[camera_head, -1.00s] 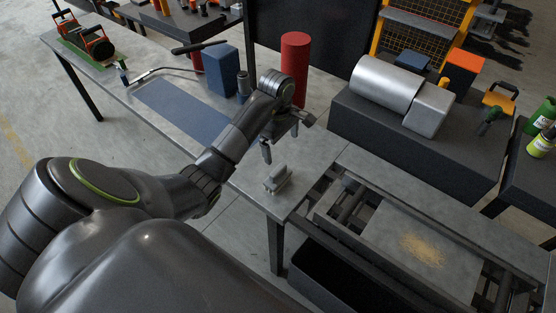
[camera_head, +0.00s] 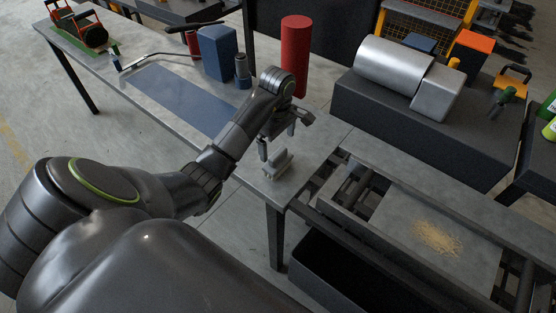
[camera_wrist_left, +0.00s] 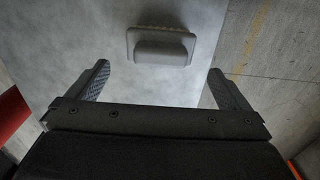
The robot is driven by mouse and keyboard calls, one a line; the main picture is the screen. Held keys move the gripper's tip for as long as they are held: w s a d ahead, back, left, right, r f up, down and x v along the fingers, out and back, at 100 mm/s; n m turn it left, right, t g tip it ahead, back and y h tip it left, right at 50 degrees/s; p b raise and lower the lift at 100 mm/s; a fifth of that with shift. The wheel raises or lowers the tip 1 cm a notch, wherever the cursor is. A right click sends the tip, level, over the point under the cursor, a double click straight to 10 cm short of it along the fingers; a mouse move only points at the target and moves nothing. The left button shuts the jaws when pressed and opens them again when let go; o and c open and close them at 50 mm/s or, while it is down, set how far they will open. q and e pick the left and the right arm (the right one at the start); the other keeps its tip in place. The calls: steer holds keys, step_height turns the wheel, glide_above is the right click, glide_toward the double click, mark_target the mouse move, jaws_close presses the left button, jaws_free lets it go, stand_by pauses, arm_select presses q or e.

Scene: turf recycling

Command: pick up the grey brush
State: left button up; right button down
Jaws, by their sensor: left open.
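The grey brush (camera_head: 277,164) lies on the near right end of the grey workbench (camera_head: 240,176). In the left wrist view the brush (camera_wrist_left: 161,46) shows its raised back and a bristly edge, ahead of the fingertips and roughly centred between them. My left gripper (camera_head: 277,143) is open and empty, just above and behind the brush in the head view. Its two fingers (camera_wrist_left: 158,78) stand wide apart in the wrist view and do not touch the brush. My right gripper is not in view.
A red cylinder (camera_head: 295,57), a blue box (camera_head: 217,53) and a dark blue mat (camera_head: 180,98) are on the bench. A framed machine with a flat plate (camera_head: 400,213) bearing yellowish crumbs stands right of the brush. A dark bin (camera_head: 325,270) sits below it.

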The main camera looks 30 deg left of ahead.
mark_target(278, 152)
arm_select(q)
step_height(278, 152, down, 4)
steer(key=b, duration=0.3)
steer(key=shift+f, duration=0.45)
step_height(278, 152, down, 3)
steer(key=shift+f+p, duration=0.1)
steer(key=shift+p, duration=0.2)
steer(key=shift+f, duration=0.6)
steer(key=c, duration=0.8)
steer(key=shift+o, duration=0.2)
steer(key=shift+r, duration=0.1)
